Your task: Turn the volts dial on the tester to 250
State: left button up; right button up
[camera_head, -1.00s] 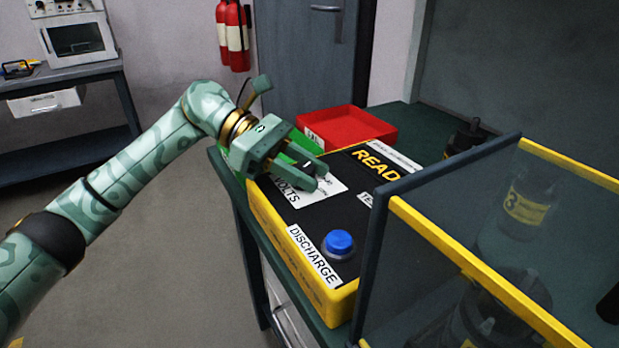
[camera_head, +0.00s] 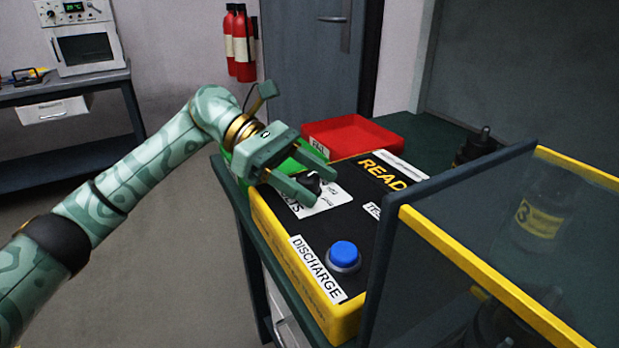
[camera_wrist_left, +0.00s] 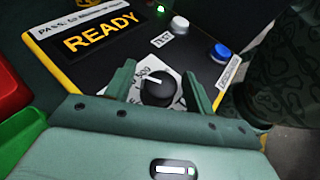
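The tester (camera_head: 375,235) is a yellow box with a black top, on a dark green bench. Its black volts dial (camera_wrist_left: 158,88) sits on a white scale plate (camera_wrist_left: 138,72); a white pointer line shows on the knob. The scale numbers are too small or covered to read surely. My left gripper (camera_head: 324,180) is open over the dial, with one finger on each side of the knob; it also shows in the left wrist view (camera_wrist_left: 160,85). Gaps show between knob and fingers there. In the head view the knob (camera_head: 311,182) is partly hidden by the fingers. My right gripper is not in view.
A blue discharge button (camera_head: 343,255) stands near the tester's front. A READY display (camera_wrist_left: 100,32) is lit. A red tray (camera_head: 352,134) and a green tray (camera_wrist_left: 20,135) lie beside the tester. A clear yellow-edged enclosure (camera_head: 480,265) stands close on the right.

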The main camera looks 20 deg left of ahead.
pick_arm(q)
jog(key=shift+a+r, duration=0.25)
jog(key=shift+a, duration=0.1)
jog(key=p+v, duration=0.1)
jog(key=v, duration=0.7)
jog(key=shift+r+p, duration=0.1)
jog(key=shift+p, duration=0.3)
jog(key=v, duration=0.7)
jog(key=shift+a, duration=0.3)
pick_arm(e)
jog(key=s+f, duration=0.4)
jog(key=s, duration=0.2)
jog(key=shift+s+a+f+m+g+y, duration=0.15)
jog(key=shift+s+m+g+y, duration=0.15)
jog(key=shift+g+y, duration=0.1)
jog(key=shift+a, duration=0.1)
